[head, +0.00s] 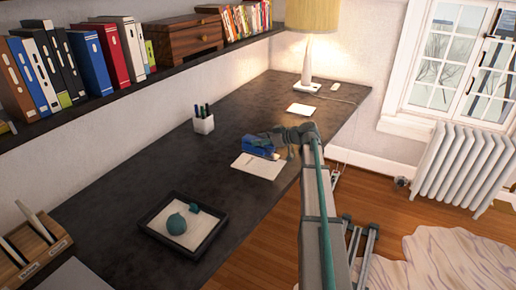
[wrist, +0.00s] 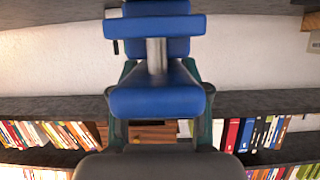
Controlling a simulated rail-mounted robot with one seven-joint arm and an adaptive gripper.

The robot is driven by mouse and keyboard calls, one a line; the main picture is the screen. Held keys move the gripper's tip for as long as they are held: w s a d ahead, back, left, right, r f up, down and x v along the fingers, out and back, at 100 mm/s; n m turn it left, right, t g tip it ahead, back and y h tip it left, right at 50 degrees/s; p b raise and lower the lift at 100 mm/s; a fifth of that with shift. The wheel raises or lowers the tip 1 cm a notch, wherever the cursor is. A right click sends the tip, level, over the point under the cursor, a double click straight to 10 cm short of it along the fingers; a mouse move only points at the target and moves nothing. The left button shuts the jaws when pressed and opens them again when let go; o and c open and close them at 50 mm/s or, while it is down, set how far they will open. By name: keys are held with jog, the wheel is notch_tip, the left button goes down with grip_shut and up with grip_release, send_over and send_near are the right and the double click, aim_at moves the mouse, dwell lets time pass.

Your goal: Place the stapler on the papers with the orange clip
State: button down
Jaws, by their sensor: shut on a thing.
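The blue stapler (head: 257,147) is in my gripper (head: 275,141), above the far edge of a sheet of white papers (head: 259,168) on the dark desk. I cannot tell whether it touches the papers. In the wrist view the stapler (wrist: 158,92) fills the middle, between the green fingers of my gripper (wrist: 158,105), which are shut on it. A second set of papers (head: 301,110), with a reddish-orange patch, lies near the lamp. Any clip on the nearer papers is too small or hidden to make out.
A white pen cup (head: 204,122) stands behind the stapler to the left. A dark tray (head: 152,232) with teal objects lies at the near left. A lamp (head: 306,70) stands at the back. Bare desk (head: 120,180) lies between the tray and the wall.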

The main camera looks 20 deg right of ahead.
jog(key=w+f, duration=0.1)
jog(key=f, duration=0.1)
jog(key=w+f+p, duration=0.1)
jog(key=f, duration=0.1)
jog(key=w+f+p, duration=0.1)
jog(key=f, duration=0.1)
jog(key=shift+w+d+f, duration=0.15)
jog(key=shift+d, duration=0.15)
jog(key=shift+f, duration=0.25)
jog(key=shift+f, duration=0.2)
jog(key=c, duration=0.6)
grip_release()
jog(key=shift+o, duration=0.2)
jog(key=shift+r, duration=0.15)
